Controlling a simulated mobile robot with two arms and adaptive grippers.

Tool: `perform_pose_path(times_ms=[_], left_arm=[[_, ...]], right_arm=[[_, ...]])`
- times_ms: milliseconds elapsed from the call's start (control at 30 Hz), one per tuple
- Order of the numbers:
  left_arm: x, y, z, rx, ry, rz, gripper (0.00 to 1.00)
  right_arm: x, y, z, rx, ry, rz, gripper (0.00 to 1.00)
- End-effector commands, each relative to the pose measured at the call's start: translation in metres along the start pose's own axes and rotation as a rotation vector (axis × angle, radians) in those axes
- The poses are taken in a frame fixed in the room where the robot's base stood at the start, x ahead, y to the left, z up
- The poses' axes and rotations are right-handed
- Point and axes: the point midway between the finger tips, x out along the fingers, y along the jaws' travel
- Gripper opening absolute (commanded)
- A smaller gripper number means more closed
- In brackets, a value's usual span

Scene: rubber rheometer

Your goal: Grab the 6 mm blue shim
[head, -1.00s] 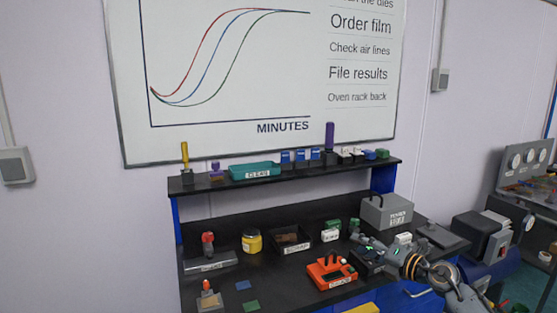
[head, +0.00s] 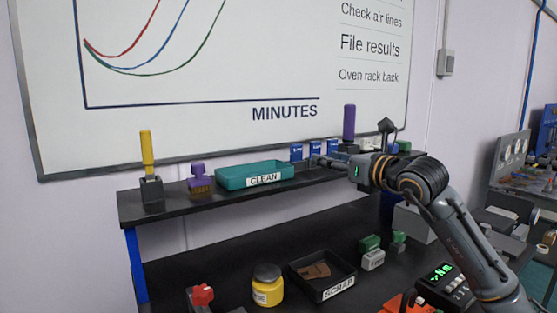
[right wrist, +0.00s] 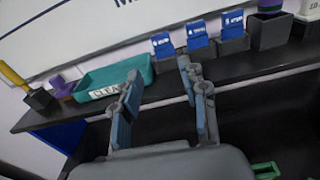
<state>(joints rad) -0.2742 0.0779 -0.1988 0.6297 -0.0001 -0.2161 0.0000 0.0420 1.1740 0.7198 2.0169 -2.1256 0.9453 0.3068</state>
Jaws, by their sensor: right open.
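Three blue shims stand in grey holders on the upper shelf: a left one (head: 296,151), a middle one (head: 316,146) and a right one partly behind my gripper. In the right wrist view they are the left shim (right wrist: 162,44), the middle shim (right wrist: 196,34) and the right shim (right wrist: 233,23). Their white labels are too small to read, so I cannot tell which is 6 mm. My right gripper (head: 318,161) is open and empty in front of the shelf, near the shims. In its wrist view the fingers (right wrist: 160,75) are apart, below the left shim.
A teal CLEAN tray (head: 232,178) stands left of the shims on the shelf (head: 200,213). A purple-handled tool (head: 349,122) in a holder stands to their right. A purple stamp (head: 201,180) and yellow-handled tool (head: 147,150) are farther left. A SCRAP tray (head: 322,291) sits below.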

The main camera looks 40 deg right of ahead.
Motion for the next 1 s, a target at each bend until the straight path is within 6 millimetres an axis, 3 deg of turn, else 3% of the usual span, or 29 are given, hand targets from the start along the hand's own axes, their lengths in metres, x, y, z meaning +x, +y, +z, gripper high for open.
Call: perform_pose_path(times_ms=[100,267,600,867,1000], left_arm=[[-0.005,0.005,0.025,0.001,-0.039,0.006,0.58],[-0.02,0.007,0.037,0.003,-0.059,0.009,0.58],[-0.046,0.005,0.024,0.003,-0.042,0.007,0.58],[-0.051,0.003,0.012,0.002,-0.026,0.005,0.58],[-0.064,0.002,0.013,0.002,-0.03,0.004,0.58]], right_arm=[[0.006,0.001,0.004,-0.016,-0.003,-0.009,0.43],[0.034,0.0,0.008,-0.018,-0.002,-0.01,0.43],[0.075,-0.001,0.008,-0.011,-0.006,-0.008,0.43],[0.085,-0.001,0.004,-0.013,-0.004,-0.007,0.43],[0.092,-0.002,0.01,-0.011,-0.005,-0.008,0.43]])
